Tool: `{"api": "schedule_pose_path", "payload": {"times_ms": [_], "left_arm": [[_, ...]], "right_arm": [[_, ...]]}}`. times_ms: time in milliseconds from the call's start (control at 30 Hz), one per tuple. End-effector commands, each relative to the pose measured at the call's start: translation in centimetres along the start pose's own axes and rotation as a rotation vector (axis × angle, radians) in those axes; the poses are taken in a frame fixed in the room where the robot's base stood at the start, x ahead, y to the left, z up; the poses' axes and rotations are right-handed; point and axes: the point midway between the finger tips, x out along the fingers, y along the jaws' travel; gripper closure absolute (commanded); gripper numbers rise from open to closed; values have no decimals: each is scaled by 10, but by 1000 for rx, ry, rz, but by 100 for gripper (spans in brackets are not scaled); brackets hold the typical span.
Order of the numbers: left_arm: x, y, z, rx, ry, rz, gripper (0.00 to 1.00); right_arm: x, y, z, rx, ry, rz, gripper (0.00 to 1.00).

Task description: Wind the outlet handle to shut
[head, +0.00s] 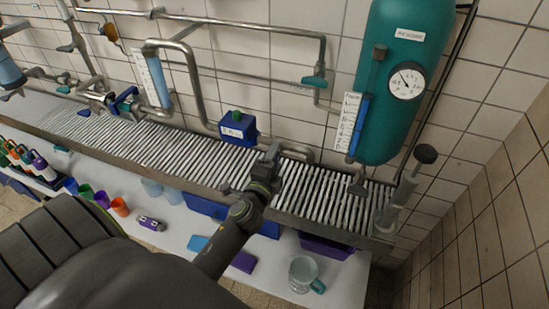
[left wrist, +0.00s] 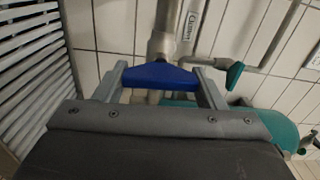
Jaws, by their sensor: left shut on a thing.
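My left gripper (head: 268,165) is over the slatted bench in front of the pipework, with its arm reaching up from below. In the left wrist view its two fingers (left wrist: 160,80) are on either side of a blue handle (left wrist: 160,75) and shut on it. The handle lies crosswise at the end of a grey pipe (left wrist: 168,25), beside a white label (left wrist: 188,30) that I cannot read surely. In the head view the gripper hides the handle. My right gripper is not in view.
A teal tank (head: 405,70) with a gauge (head: 407,81) stands to the right. A teal lever (head: 315,82) hangs on the pipe above. A blue box (head: 238,128) sits left of the gripper. A jug (head: 303,274) and cups (head: 119,206) stand on the lower white shelf.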

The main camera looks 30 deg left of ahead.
Motion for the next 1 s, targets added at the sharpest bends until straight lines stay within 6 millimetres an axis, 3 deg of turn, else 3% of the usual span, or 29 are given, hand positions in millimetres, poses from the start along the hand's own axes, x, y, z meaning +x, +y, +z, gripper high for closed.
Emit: {"api": "schedule_pose_path", "payload": {"times_ms": [733, 767, 900, 1000], "left_arm": [[0, 1, 0, 91, 0, 1, 59], [0, 1, 0, 91, 0, 1, 32], [0, 1, 0, 89, 0, 1, 15], [0, 1, 0, 88, 0, 1, 15]], "right_arm": [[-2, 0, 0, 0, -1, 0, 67], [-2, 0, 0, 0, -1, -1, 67], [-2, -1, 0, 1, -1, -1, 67], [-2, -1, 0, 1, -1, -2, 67]]}}
